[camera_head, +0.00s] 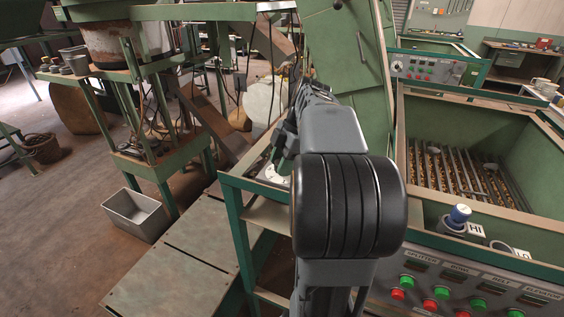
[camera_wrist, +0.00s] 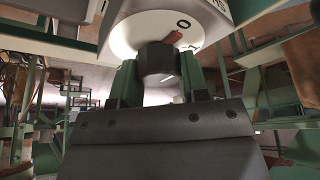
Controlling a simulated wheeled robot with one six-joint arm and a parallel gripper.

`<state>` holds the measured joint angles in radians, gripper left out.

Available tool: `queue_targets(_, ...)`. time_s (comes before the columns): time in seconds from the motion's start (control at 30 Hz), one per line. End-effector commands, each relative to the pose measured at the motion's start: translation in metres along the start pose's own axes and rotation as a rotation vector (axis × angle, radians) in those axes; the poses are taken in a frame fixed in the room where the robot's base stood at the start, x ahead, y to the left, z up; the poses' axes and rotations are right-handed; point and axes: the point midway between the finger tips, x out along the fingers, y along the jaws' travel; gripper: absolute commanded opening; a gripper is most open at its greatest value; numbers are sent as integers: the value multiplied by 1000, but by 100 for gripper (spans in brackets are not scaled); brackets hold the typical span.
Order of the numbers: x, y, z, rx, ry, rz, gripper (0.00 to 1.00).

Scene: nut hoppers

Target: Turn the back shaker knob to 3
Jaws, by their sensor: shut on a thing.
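The shaker knob (camera_wrist: 156,62) is a dark round knob on a white dial face (camera_wrist: 124,36) in the wrist view. A red pointer mark (camera_wrist: 173,37) shows beside it, aimed close to the printed 0. In the head view my own arm covers most of the gripper and the knob. Part of the white dial (camera_head: 272,175) shows on the green stand to the left of my arm.
A control panel (camera_head: 455,290) with red and green buttons is at the lower right. Another panel (camera_head: 428,68) is at the back right. A grey bin (camera_head: 135,214) sits on the floor left.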

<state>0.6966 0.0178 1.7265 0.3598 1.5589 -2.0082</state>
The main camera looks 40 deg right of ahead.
Motion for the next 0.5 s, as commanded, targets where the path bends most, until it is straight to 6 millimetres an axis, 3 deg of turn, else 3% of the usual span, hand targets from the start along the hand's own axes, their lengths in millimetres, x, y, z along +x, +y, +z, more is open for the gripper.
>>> queue_targets(0.2, 0, 0, 0, 0, 0, -1, 17)
queue_targets(0.5, 1, 0, 1, 56, 0, 23, 17)
